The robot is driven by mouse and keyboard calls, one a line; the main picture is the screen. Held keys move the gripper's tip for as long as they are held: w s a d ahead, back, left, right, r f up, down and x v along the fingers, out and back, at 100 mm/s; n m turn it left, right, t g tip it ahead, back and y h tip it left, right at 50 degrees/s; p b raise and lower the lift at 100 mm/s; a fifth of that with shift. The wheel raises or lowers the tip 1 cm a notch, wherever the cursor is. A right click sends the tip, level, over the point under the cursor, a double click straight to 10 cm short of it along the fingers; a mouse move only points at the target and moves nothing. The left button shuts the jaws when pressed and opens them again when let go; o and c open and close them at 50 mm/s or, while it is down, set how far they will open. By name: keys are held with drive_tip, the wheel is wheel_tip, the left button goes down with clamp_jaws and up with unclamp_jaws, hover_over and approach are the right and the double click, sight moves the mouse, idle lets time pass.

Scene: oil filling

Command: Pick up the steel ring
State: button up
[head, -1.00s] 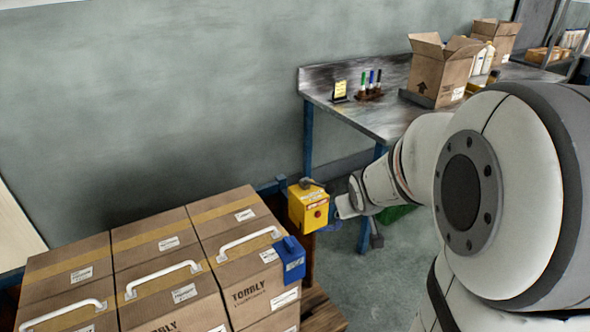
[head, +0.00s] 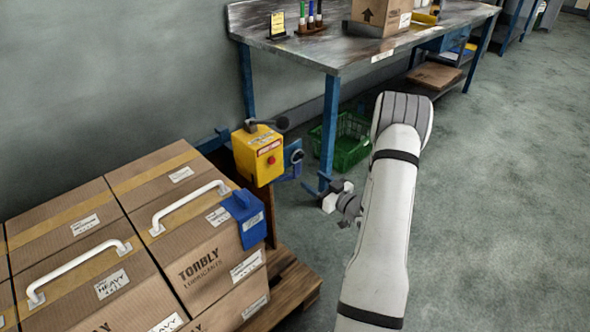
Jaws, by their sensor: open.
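My gripper (head: 332,194) is small in the head view, low in front of the bench's blue leg. Its pale fingers stand apart, with nothing visible between them. I cannot make out the steel ring for certain. A small round, dark-rimmed shape (head: 297,157) shows on a blue part at the right side of the yellow box (head: 257,153), up and left of my gripper. I cannot tell whether it is the ring.
Cardboard cartons (head: 190,245) with white handles stand on a wooden pallet (head: 285,285) at lower left. A blue piece (head: 243,215) sits on one carton corner. A metal workbench (head: 330,50) stands behind, a green crate (head: 350,140) under it. Floor at right is clear.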

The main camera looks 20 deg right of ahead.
sight(298, 165)
drive_tip(key=x, duration=0.2)
drive_tip(key=b+x, duration=0.1)
drive_tip(key=x, duration=0.4)
drive_tip(key=shift+w+d+b, duration=0.25)
drive_tip(key=shift+w+b, duration=0.1)
drive_tip(key=shift+b, duration=0.05)
drive_tip(key=shift+s, duration=0.1)
drive_tip(key=c, duration=1.1)
drive_tip(key=shift+o, duration=0.2)
drive_tip(key=shift+r+p, duration=0.3)
drive_tip(key=shift+r, duration=0.15)
drive_tip(key=r+p+v, duration=0.2)
drive_tip(key=p+v, duration=0.2)
drive_tip(key=v, duration=1.4)
drive_tip(key=shift+r, duration=0.25)
